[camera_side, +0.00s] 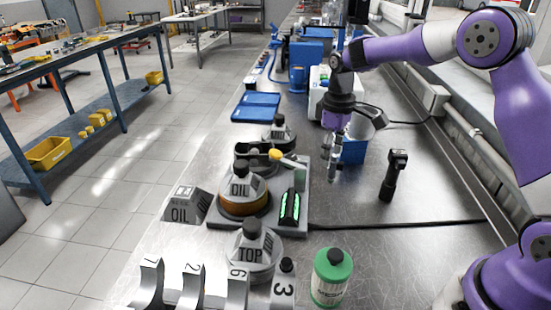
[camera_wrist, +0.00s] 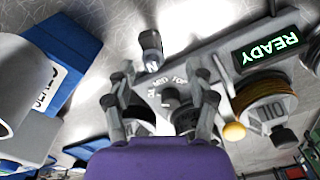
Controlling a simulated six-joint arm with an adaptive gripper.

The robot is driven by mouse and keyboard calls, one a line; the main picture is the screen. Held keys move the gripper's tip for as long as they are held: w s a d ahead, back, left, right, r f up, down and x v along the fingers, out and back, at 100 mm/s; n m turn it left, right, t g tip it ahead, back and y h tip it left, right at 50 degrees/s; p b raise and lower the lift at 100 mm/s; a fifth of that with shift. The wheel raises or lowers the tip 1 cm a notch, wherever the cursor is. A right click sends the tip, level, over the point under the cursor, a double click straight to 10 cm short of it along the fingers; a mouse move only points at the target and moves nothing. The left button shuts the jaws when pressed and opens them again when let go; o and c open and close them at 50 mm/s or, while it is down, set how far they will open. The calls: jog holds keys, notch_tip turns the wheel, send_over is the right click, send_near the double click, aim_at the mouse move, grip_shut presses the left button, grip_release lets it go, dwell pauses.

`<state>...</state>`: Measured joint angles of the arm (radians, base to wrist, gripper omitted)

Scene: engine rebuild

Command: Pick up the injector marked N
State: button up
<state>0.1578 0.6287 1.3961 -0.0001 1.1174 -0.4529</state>
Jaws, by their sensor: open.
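The injector marked N (camera_wrist: 151,55) is a dark part with a light letter N on its end, at the upper middle of the wrist view, beyond my fingertips. In the side view a black upright part (camera_side: 393,175) on the bench, right of my gripper, looks like the same injector; no letter is readable there. My gripper (camera_side: 335,165) points down above the bench, left of that part and apart from it. In the wrist view my gripper (camera_wrist: 162,85) has its fingers spread wide with nothing held between them. The injector's lower part is not clear in the wrist view.
A grey station holds an oil drum (camera_side: 242,204) and a lit READY display (camera_wrist: 270,50). A blue box labelled SEALS (camera_wrist: 55,55) stands behind my gripper. Bare bench surrounds the black part.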

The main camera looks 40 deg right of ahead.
aim_at(334, 160)
jog(key=f, duration=0.5)
jog(key=shift+d+f, duration=0.15)
jog(key=shift+d, duration=0.25)
grip_shut()
